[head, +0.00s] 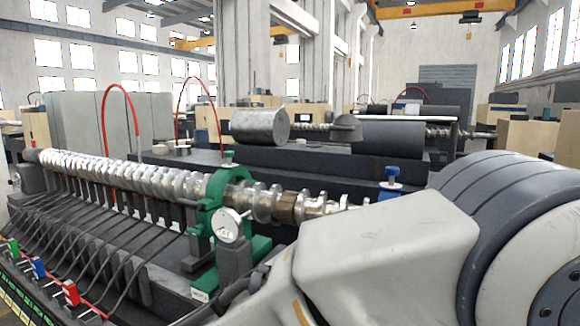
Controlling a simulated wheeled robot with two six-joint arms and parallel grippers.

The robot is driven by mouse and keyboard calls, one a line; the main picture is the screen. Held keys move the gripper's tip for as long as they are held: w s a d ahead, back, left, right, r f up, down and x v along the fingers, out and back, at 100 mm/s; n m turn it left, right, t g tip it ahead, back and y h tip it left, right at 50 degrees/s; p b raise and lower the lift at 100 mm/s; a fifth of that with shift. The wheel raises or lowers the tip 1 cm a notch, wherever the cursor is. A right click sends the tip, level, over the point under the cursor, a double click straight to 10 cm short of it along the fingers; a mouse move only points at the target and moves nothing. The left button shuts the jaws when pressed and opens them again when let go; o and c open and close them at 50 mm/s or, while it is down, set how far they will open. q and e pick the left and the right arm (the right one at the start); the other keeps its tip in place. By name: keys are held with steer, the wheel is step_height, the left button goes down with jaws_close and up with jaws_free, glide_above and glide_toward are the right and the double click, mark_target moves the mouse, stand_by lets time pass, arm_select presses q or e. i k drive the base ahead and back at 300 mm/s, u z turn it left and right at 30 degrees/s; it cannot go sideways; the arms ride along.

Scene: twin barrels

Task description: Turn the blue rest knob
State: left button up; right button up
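A blue knob (392,174) stands upright on top of the blue rest (390,190), right of the picture's middle. Only the top of the blue rest shows; my large pale arm link in front hides its lower part. A similar green rest (230,187) with a small green knob (229,156) on top stands further left, around the long metal shaft (130,180). Neither of my grippers shows in the head view, so I cannot see what either one is touching.
My arm fills the lower right. A white round dial (229,225) sits at the front of the green rest. Several dark rods run below the shaft. A metal cylinder (260,127) lies on a dark machine behind. Coloured blocks (70,292) line the lower left.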

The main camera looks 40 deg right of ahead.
mark_target(392, 172)
steer(key=u, duration=0.55)
steer(key=i, duration=0.8)
steer(key=z, duration=2.65)
